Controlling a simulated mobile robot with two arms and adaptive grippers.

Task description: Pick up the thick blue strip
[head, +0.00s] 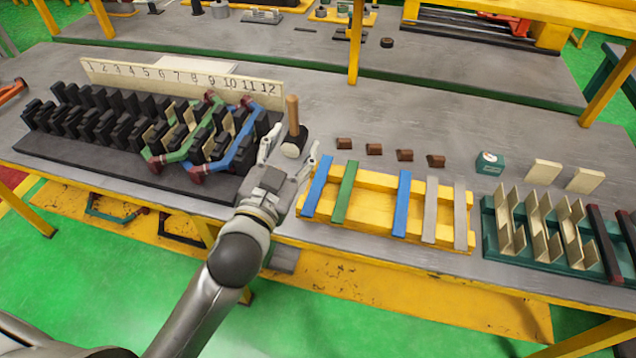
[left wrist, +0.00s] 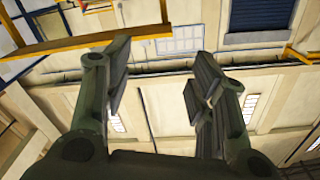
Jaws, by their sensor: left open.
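A yellow rack (head: 375,182) on the table carries several strips lying across it. One blue strip (head: 317,186) is at its left end and another blue strip (head: 401,204) is near its middle. I cannot tell for certain which is thicker. A green strip (head: 345,192) lies between them, and grey strips (head: 430,210) lie to the right. My left gripper (head: 290,148) is just left of the rack, beside the left blue strip. Its fingers are open, and the left wrist view shows nothing between the fingertips (left wrist: 163,75). My right gripper is not in view.
A mallet (head: 293,115) with a wooden handle stands just beyond my left gripper. The slotted black stator (head: 130,125) with coils and a numbered board (head: 180,78) is to the left. Brown blocks (head: 374,149) lie behind the rack. A teal holder (head: 500,245) stands right.

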